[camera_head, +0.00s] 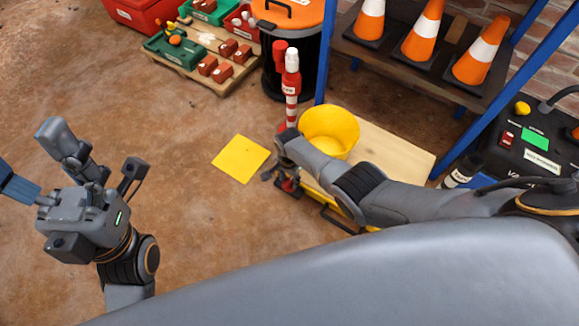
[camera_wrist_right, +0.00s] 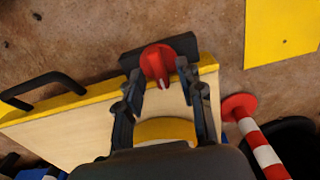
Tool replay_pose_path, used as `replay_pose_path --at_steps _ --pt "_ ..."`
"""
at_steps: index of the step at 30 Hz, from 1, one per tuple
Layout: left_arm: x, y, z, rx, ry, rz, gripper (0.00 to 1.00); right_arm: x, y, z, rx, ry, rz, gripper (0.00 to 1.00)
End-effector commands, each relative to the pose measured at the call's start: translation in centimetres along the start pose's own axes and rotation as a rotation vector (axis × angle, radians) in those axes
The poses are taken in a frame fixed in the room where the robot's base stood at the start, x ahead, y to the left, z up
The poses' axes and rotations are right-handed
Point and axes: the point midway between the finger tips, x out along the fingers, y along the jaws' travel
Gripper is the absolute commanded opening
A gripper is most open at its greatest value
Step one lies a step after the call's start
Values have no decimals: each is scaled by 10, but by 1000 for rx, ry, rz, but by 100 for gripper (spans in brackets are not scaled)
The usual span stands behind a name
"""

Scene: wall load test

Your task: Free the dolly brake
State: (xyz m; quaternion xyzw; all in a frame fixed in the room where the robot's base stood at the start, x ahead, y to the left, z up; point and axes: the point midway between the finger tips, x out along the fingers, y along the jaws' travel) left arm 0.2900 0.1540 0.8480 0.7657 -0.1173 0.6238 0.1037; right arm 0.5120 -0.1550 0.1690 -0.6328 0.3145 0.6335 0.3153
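The dolly has a pale wooden deck (camera_head: 395,150) with a yellow edge and a dark handle; the deck also shows in the right wrist view (camera_wrist_right: 75,135). Its red brake knob (camera_wrist_right: 158,62) sits on a dark mount at the yellow edge. My right gripper (camera_wrist_right: 164,90) is open, its fingers on either side of the knob's near end; contact is not clear. In the head view my right gripper (camera_head: 281,180) is at the dolly's left corner and largely covers the brake. My left gripper (camera_head: 102,160) is at the left, away from the dolly, fingers apart and empty.
A yellow bucket (camera_head: 330,130) stands on the deck. A yellow floor square (camera_head: 240,158) lies left of it. A red-and-white post (camera_head: 291,85) stands behind, near a black bin (camera_head: 290,60). A shelf with cones (camera_head: 420,35) stands at the back right.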

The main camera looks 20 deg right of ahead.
Motion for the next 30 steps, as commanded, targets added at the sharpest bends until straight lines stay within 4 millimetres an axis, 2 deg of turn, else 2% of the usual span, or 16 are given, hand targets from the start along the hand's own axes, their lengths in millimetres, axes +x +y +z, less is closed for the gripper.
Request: replay_pose_path --at_steps 7,21,25,30 --pt "-1 0 0 -1 -3 1 75 -23 2 0 0 3 -1 38" --pt "-1 0 1 -1 -4 1 75 -95 1 0 2 3 -1 38" --pt "-1 0 1 -1 -4 1 75 -107 2 0 2 2 1 38" --pt "-1 0 1 -1 -4 1 75 -112 2 0 2 2 2 38"
